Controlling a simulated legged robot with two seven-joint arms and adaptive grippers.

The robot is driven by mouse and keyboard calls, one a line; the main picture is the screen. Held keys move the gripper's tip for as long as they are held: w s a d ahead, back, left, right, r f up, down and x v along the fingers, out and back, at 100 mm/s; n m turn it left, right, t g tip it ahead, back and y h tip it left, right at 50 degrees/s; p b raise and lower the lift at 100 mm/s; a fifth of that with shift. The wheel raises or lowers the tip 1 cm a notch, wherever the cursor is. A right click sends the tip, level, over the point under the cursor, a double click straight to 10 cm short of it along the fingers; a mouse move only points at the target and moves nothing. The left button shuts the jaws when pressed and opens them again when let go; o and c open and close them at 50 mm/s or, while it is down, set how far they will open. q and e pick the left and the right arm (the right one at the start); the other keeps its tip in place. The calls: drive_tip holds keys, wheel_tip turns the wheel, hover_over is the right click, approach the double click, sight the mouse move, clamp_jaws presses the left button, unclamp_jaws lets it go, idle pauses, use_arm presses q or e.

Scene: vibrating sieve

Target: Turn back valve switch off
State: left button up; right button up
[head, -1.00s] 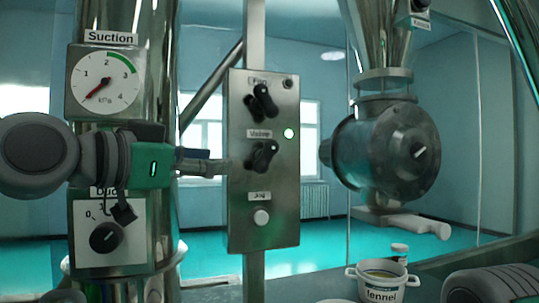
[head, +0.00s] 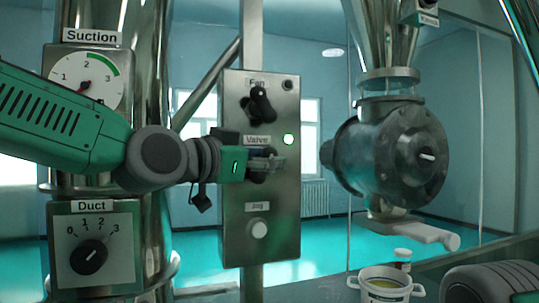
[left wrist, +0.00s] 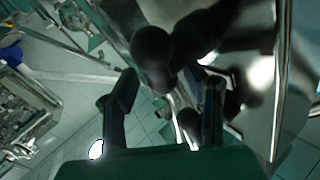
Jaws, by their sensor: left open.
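The metal control panel (head: 232,225) stands at the centre of the head view. Its black Valve switch (head: 259,179) is largely hidden behind my left gripper (head: 275,163), so its angle is unclear. My right gripper is not in view.
The black Fan switch (head: 260,104) is just above my left gripper, and the Jog button (head: 259,229) is below it. The Duct dial (head: 89,256) is at lower left. A metal rotary housing (head: 385,155) stands right of the panel. A white tub (head: 385,286) sits lower right.

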use_arm(q)
drive_tip(key=shift+w+d, duration=0.3)
drive_tip(key=shift+d, duration=0.05)
drive_tip(key=shift+w, duration=0.3)
drive_tip(key=shift+s, duration=0.1)
clamp_jaws()
